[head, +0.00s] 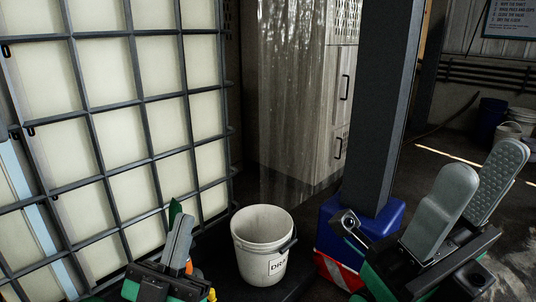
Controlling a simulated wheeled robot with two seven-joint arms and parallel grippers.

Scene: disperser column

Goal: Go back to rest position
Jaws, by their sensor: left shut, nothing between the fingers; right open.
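My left gripper (178,243) is low in the head view, left of the white bucket, in front of the caged tank. Its grey fingers are together with nothing visible between them. My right gripper (474,180) is at the lower right, its two grey padded fingers pointing up and apart, with nothing between them. Both grippers are clear of the bucket.
A white bucket (262,228) with a partly visible label stands on a dark ledge, empty as far as I see. A caged tank (128,130) fills the left. A dark column (381,100) with a blue and red base (327,226) stands right of centre. Cabinets (338,110) are behind.

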